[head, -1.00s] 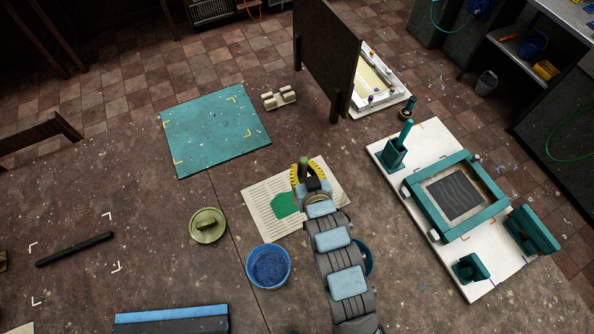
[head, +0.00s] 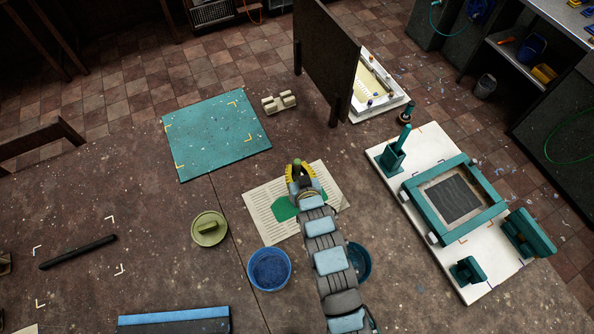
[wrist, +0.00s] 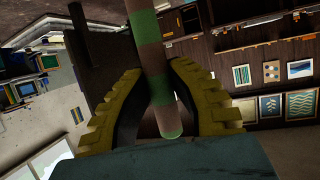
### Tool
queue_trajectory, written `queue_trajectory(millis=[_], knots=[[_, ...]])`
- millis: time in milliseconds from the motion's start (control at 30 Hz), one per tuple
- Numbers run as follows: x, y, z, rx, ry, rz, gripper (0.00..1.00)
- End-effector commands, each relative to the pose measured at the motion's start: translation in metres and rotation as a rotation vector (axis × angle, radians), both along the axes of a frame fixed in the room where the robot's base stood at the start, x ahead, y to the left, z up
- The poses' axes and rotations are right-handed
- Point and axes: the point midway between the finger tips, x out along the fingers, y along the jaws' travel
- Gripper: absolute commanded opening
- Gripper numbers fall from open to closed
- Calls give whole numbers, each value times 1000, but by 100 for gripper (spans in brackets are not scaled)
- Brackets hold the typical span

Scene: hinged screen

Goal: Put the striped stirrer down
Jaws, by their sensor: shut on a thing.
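The striped stirrer (wrist: 155,75), with green and pale brown bands, runs between the yellow ridged fingers in the wrist view, its green end low in the picture. My gripper (wrist: 160,98) is shut on it. In the head view, my gripper (head: 302,172) is over the slatted pale mat with a green patch (head: 265,208). Only a small green top of the stirrer (head: 297,162) shows there; the rest is hidden by my gripper. I cannot tell whether its lower end touches anything.
A blue bucket (head: 269,285) stands left of my arm, and another blue container (head: 358,262) is partly behind it. A green lidded thing (head: 209,228), a teal mat (head: 215,135), a dark upright screen (head: 325,60) and a white board with teal parts (head: 385,155) surround it.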

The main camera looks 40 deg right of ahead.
Motion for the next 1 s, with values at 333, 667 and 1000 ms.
queue_trajectory(millis=[333, 667, 1000], knots=[[-1, 1, -23, -1, 2, 1, 0], [-1, 0, -25, -1, 2, 1, 36], [-1, 0, -23, -1, 0, 0, 43]])
